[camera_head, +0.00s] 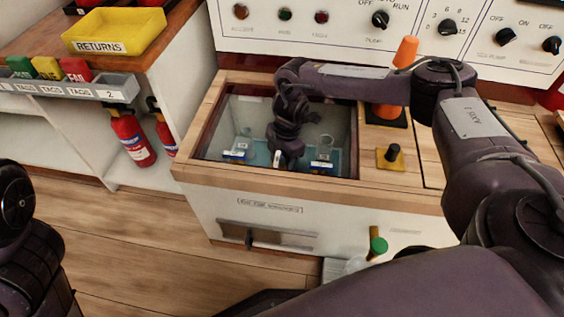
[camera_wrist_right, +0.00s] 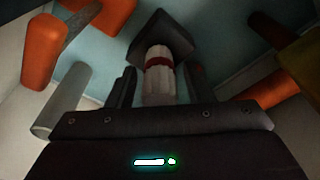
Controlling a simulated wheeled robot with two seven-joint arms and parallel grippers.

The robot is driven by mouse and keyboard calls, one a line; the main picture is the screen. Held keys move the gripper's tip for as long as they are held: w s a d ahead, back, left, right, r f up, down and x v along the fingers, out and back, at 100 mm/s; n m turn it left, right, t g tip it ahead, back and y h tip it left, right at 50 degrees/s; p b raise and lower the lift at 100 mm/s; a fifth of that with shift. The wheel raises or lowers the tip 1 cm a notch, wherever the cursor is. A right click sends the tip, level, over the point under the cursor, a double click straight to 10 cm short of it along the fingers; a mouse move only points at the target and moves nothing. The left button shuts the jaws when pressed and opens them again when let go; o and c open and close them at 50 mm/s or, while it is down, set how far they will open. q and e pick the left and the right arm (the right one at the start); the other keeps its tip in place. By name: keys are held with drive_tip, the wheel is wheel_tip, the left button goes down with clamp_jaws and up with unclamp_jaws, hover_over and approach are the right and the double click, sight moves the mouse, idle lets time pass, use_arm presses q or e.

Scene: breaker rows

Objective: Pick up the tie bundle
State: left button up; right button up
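The tie bundle, white ribbed with a red band, shows in the right wrist view (camera_wrist_right: 159,75) between the two dark fingers of my right gripper (camera_wrist_right: 158,88). Whether the fingers touch it is too dark to tell. In the head view my right gripper (camera_head: 283,160) points down inside the recessed well of the wooden-topped cabinet, with a small white piece, probably the bundle, at its tips (camera_head: 277,158). The bundle's far end meets a dark square shape. My left arm is at the lower left of the head view; its gripper is out of view.
The well (camera_head: 345,140) has walls on all sides and holds blue labelled pieces (camera_head: 321,164). Orange and grey posts surround the gripper in the wrist view. A yellow returns tray (camera_head: 115,30) is upper left.

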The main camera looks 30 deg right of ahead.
drive_tip(key=c, duration=0.9)
drive_tip(key=shift+r, duration=0.1)
